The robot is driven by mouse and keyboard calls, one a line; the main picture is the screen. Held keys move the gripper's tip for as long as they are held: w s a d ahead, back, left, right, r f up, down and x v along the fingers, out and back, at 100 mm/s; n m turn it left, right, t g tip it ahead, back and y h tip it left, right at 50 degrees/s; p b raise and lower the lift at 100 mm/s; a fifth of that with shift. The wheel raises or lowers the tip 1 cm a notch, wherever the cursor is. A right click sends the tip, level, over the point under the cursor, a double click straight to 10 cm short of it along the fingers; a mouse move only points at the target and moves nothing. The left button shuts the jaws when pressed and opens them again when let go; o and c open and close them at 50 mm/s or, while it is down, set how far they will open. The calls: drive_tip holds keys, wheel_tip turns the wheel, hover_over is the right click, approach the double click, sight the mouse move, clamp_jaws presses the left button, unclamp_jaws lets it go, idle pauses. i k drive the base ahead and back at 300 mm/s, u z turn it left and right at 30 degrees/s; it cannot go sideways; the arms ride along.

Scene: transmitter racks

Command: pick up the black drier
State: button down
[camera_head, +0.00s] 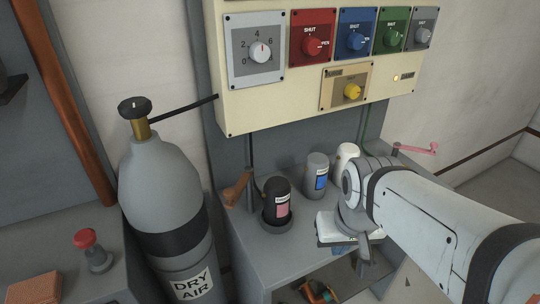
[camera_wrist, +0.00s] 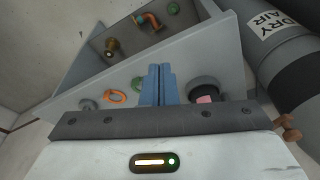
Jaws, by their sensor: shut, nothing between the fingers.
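The black drier (camera_head: 277,198) is a dark canister with a pink label, standing upright in a dark round base on the grey cabinet top. In the wrist view the blue fingers of my gripper (camera_wrist: 158,72) are together and empty.
The dry air cylinder (camera_head: 165,200) stands left, and the control panel (camera_head: 310,65) overhangs behind.

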sight(276, 195)
drive_tip(key=u, duration=2.55)
drive_tip(key=k, duration=1.15)
drive_tip(key=z, duration=1.6)
drive_tip(key=i, duration=1)
drive_tip(key=z, duration=0.1)
